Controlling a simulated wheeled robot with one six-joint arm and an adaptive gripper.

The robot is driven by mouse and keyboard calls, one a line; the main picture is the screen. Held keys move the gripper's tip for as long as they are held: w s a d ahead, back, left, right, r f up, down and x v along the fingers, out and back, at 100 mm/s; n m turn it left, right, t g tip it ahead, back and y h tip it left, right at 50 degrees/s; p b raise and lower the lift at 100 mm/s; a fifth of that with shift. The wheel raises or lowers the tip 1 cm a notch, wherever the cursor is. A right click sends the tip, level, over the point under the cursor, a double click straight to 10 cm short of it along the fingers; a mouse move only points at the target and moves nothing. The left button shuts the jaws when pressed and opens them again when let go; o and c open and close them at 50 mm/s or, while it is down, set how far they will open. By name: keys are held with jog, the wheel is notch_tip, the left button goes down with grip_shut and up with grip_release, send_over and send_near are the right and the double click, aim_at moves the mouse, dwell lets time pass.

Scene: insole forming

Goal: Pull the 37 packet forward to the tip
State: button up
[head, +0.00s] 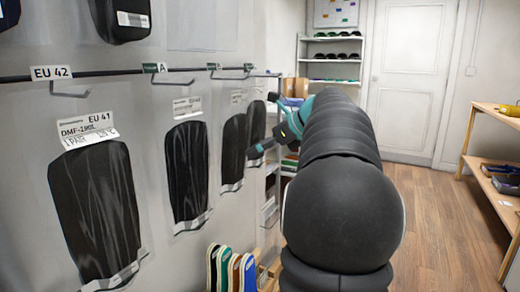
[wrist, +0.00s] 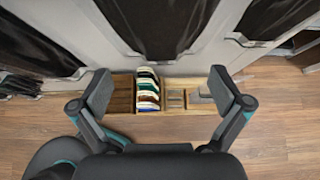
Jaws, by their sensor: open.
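Black insole packets in clear bags hang from hooks along the wall rail. No number 37 can be read. The nearest packet (head: 92,210) is marked EU 41. Another packet (head: 187,172) hangs behind it, and two farther ones, a third packet (head: 233,150) and the farthest packet (head: 256,133), have labels too small to read. My gripper (head: 264,124) is by the farthest packets, partly hidden by my arm. In the wrist view my gripper (wrist: 162,92) is open and empty. A black packet (wrist: 155,28) hangs ahead, between and beyond the fingers, apart from them.
A wooden rack (wrist: 120,96) with several coloured insoles stands below the packets. More packets hang at the left (wrist: 40,48) and right (wrist: 268,18) of the wrist view. Shelves (head: 310,60) stand at the back and a wooden bench (head: 492,165) at the right. The floor between is clear.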

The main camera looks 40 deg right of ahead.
jog(key=v, duration=1.2)
jog(key=shift+a, duration=0.1)
